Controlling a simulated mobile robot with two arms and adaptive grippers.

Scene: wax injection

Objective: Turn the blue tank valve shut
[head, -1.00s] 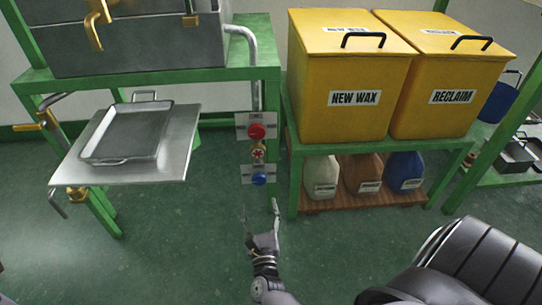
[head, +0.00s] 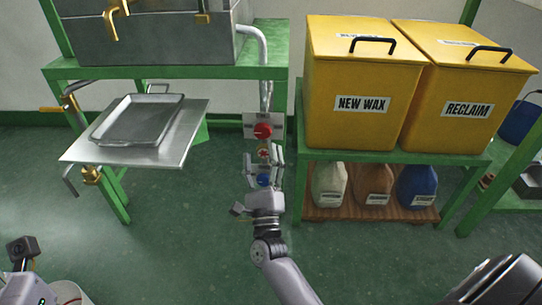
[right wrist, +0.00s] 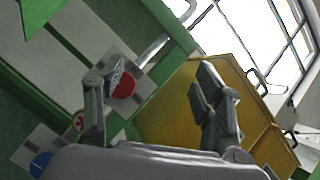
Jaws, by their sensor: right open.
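The blue tank valve (head: 264,180) is a round blue knob on a pale plate at the green frame's leg. In the head view it shows between the fingers of my right gripper (head: 262,160), partly covered. My right gripper is open and upright in front of the valve column. In the right wrist view the blue knob (right wrist: 40,165) is at the lower left, outside the open fingers (right wrist: 160,82); whether anything touches is unclear. A red knob (head: 262,131) sits above, with a smaller red-and-brass valve (head: 263,152) between. My left gripper's fingers are not in view.
A metal shelf with a grey tray (head: 138,120) juts out left of the valves. Yellow NEW WAX (head: 350,125) and RECLAIM (head: 450,125) bins stand on a green rack at right, with jugs (head: 373,184) below. A white bucket (head: 70,293) is at lower left. The floor between is clear.

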